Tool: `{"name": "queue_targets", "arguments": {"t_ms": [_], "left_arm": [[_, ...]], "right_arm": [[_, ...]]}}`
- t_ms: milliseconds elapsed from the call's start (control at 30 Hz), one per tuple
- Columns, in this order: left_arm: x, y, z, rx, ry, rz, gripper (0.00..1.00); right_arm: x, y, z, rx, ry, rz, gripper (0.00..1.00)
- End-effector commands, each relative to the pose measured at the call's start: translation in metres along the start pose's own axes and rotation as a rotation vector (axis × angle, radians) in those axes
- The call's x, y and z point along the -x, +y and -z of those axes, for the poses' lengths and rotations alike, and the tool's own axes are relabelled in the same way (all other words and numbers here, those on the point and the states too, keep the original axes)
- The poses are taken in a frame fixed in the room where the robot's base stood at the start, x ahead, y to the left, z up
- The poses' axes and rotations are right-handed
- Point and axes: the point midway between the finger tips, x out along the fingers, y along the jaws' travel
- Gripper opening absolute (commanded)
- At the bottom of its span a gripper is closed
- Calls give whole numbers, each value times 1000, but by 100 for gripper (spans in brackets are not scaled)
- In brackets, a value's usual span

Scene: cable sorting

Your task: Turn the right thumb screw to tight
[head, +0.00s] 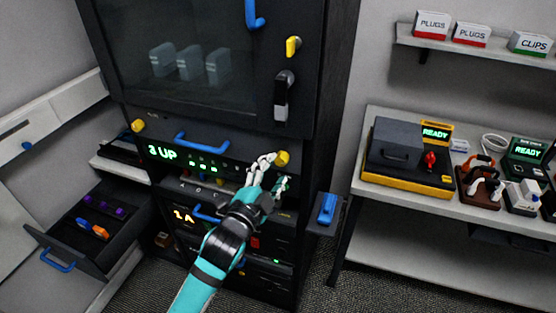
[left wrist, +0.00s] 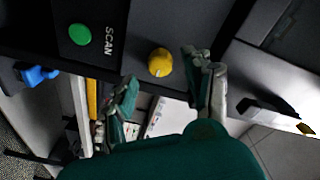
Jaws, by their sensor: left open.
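The right thumb screw (head: 283,158) is a yellow knob at the right end of the black rack unit with the green "3 UP" display. In the left wrist view the yellow screw (left wrist: 160,62) shows a small light mark on its edge. My left gripper (head: 268,175) is open in front of the rack, just below and left of the screw in the head view. In the left wrist view its fingers (left wrist: 165,90) are spread on either side of the screw, with a visible gap. Contact is not evident. My right gripper is not in view.
The left thumb screw (head: 137,125) sits at the unit's other end, with a blue handle (head: 207,141) between. A cabinet door latch (head: 282,97) is above. An open drawer (head: 85,235) juts out at left. A blue-handled part (head: 327,208) sticks out at right.

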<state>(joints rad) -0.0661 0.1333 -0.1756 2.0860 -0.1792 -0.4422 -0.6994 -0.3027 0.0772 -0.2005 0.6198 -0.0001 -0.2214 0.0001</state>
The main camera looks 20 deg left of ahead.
Motion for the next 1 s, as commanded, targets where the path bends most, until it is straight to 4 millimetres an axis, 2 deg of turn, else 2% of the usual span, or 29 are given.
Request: {"name": "queue_targets", "arguments": {"t_ms": [33,200,567,1000], "left_arm": [[-9,-2,2,1,1,1,52],[-27,-1,1,2,1,1,52],[-33,0,0,1,1,0,52],[-32,0,0,1,1,-1,0]], "right_arm": [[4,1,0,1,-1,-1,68],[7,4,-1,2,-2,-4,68],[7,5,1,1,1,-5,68],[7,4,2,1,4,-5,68]]}}
